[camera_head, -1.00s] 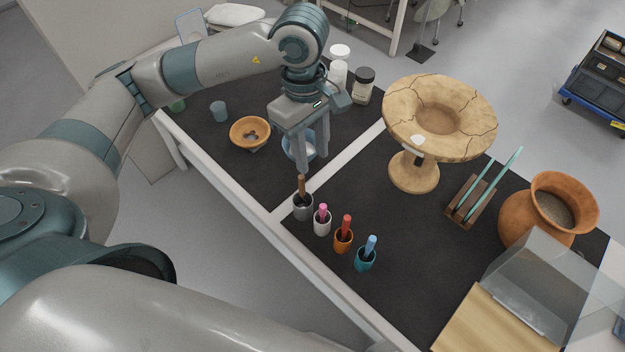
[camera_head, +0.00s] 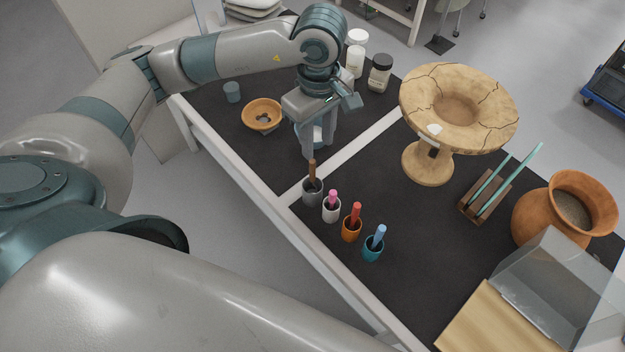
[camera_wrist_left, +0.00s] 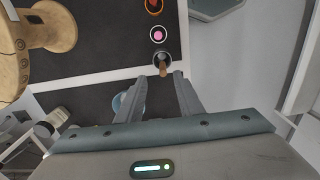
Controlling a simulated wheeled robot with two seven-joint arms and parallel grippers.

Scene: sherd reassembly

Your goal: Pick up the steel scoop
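A brown upright handle (camera_head: 312,171), which I take to be the steel scoop's, stands in a grey cup (camera_head: 312,193) at the table's front edge. The part inside the cup is hidden. My left gripper (camera_head: 319,150) points down just behind and above the handle; its fingers are apart with nothing between them. In the left wrist view the open gripper (camera_wrist_left: 167,82) has the handle (camera_wrist_left: 163,70) near the gap between its fingertips, and the cup (camera_wrist_left: 162,57) just past them. I cannot tell whether they touch. My right gripper is not in view.
White (camera_head: 331,211), orange (camera_head: 351,231) and teal (camera_head: 373,250) cups with coloured tools stand in a row beside the grey cup. An orange bowl (camera_head: 262,114) lies left. A blue bowl is partly hidden behind the gripper. A cracked vessel (camera_head: 425,85) stands right.

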